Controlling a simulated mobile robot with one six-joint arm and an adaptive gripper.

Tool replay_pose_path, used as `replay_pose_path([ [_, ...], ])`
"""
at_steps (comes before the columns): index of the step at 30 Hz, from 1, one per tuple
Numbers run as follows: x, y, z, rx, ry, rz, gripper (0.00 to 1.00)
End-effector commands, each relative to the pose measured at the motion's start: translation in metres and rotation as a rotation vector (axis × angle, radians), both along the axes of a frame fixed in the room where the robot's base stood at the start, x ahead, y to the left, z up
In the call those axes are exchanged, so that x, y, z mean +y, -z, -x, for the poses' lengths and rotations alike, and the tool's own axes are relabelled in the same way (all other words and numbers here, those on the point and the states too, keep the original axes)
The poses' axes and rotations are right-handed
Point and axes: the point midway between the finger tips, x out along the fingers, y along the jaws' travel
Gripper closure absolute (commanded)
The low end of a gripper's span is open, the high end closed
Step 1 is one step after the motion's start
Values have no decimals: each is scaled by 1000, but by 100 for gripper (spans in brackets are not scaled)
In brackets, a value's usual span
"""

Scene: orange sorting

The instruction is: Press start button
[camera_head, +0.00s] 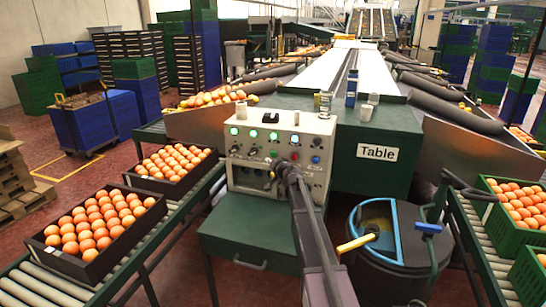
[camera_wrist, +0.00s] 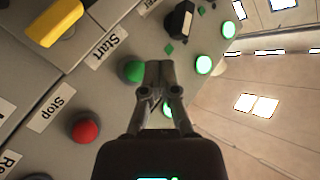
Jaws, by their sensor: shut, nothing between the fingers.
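The control panel (camera_head: 300,178) is a grey box with buttons, knobs and lit green lamps. In the wrist view the green start button (camera_wrist: 130,71) sits beside a label reading "Start" (camera_wrist: 108,46). My gripper (camera_wrist: 158,66) is shut and empty, its tips just to the right of the green button and partly overlapping its edge. I cannot tell whether they touch it. In the head view my gripper (camera_head: 281,168) is at the panel's front face, and it and my arm hide part of that face.
A red button (camera_wrist: 86,129) with a "Stop" label (camera_wrist: 51,108) lies near the green one. A yellow part (camera_wrist: 54,22) sticks out at upper left. Orange-filled crates (camera_head: 107,218) stand on the left roller conveyor (camera_head: 165,228). A dark bin (camera_head: 392,262) stands right of my arm.

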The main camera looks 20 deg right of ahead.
Motion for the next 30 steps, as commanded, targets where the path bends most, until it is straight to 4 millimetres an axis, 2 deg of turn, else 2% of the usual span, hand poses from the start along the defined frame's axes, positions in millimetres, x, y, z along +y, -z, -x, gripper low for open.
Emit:
replay_pose_path([
  [10, 12, 0, 19, 0, 0, -1, 100],
  [30, 13, 0, 20, 0, 0, 0, 100],
])
